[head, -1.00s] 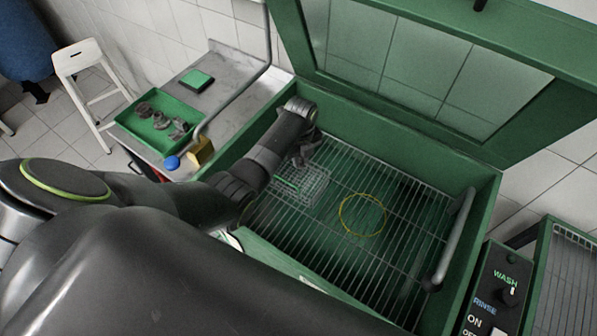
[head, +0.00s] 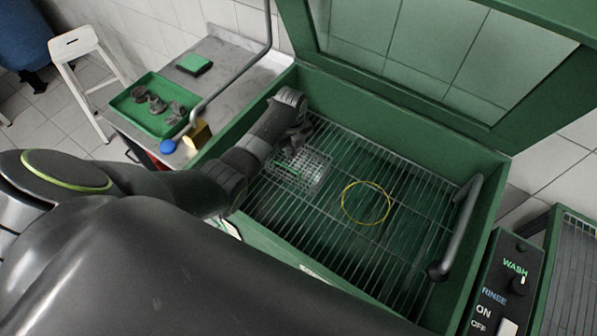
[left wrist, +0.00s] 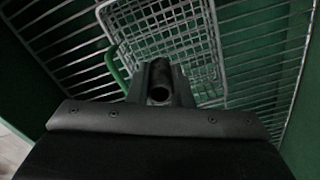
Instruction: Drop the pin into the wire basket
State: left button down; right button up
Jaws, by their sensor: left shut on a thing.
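The wire basket (head: 305,172) stands on the rack inside the green washer, at its left side. In the left wrist view the basket (left wrist: 165,32) lies beyond the fingertips and looks empty where I can see into it. My left gripper (head: 295,143) is over the basket's back left part. In the left wrist view this gripper (left wrist: 160,84) is shut on a dark, round, hollow-ended piece, the pin (left wrist: 159,93). Most of the pin is hidden between the jaws. My right gripper is not in view.
The washer's lid (head: 430,50) is open. A yellow ring (head: 366,203) lies on the rack (head: 400,240), right of the basket. A grey handle bar (head: 458,228) is at the right wall. A green tray (head: 152,106) with several dark parts stands on the bench at left.

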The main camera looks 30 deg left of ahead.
pick_arm(q)
jog(key=shift+f, duration=0.1)
jog(key=c, duration=1.2)
grip_release()
notch_tip(320, 180, up, 17)
jog(key=p, duration=0.1)
jog(key=shift+r+p, duration=0.2)
jog(key=shift+p, duration=0.15)
